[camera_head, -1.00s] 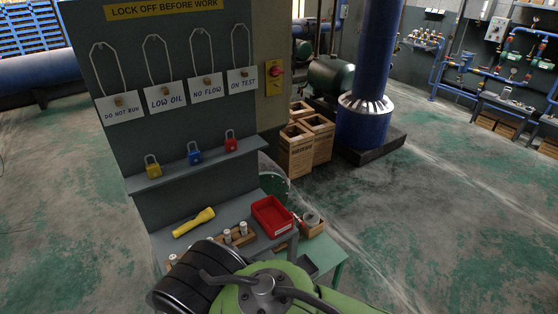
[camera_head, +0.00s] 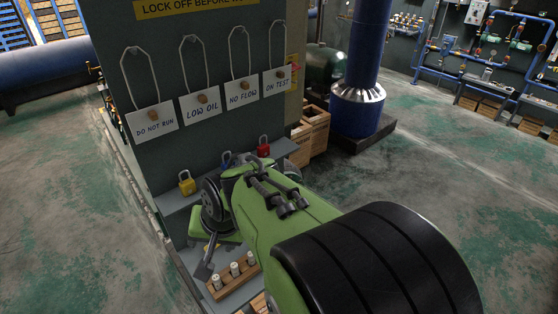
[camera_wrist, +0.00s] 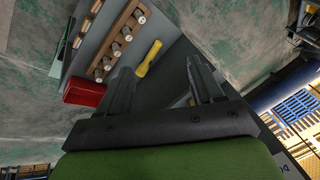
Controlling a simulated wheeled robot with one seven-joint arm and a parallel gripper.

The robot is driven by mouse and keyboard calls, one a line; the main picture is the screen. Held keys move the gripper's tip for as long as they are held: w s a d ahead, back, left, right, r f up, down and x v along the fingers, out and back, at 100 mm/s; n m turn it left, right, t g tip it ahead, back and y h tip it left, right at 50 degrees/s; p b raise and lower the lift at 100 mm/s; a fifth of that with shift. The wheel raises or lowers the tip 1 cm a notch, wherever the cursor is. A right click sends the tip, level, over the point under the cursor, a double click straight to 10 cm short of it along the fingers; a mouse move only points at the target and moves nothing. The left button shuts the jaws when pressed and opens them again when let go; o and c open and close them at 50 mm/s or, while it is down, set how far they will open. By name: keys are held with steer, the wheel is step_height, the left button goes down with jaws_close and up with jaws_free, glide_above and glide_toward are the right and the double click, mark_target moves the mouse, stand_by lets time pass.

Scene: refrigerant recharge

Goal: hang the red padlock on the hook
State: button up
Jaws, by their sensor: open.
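The red padlock (camera_head: 263,149) stands on the narrow shelf of the grey lockout board, at the right end of the padlock row, with its shackle up. My arm passes just in front of it. My gripper (camera_wrist: 160,65) is open and empty, its two dark fingers apart. In the head view it points down (camera_head: 206,265) below and to the left of the red padlock, over the lower bench, clear of the padlock. Several small hooks, such as the leftmost one (camera_head: 131,49), hold corded tags on the board. Which hook is meant I cannot tell.
A yellow padlock (camera_head: 187,185) and a half-hidden blue padlock (camera_head: 226,158) share the shelf. The lower bench holds a wooden rack of white cylinders (camera_head: 233,276), a yellow flashlight (camera_wrist: 149,58) and a red bin (camera_wrist: 85,92). Tags (camera_head: 152,122) hang above the shelf.

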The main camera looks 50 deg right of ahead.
steer(key=w+d+f+m+t+y+p, duration=0.1)
steer(key=w+d+f+m+y, duration=0.1)
steer(key=w+d+f+m, duration=0.35)
steer(key=m+t+h+p, duration=0.2)
steer(key=m+t+h, duration=0.55)
steer(key=m, duration=1.55)
glide_toward(266, 150)
steer(key=w+d+f+y, duration=0.1)
steer(key=w, duration=0.1)
steer(key=w+f+t+y, duration=0.1)
steer(key=w, duration=0.1)
steer(key=w+d+t+y+p, duration=0.1)
steer(key=w, duration=0.2)
steer(key=shift+d+f, duration=0.4)
steer(key=shift+w+d+f, duration=0.1)
steer(key=shift+w, duration=0.4)
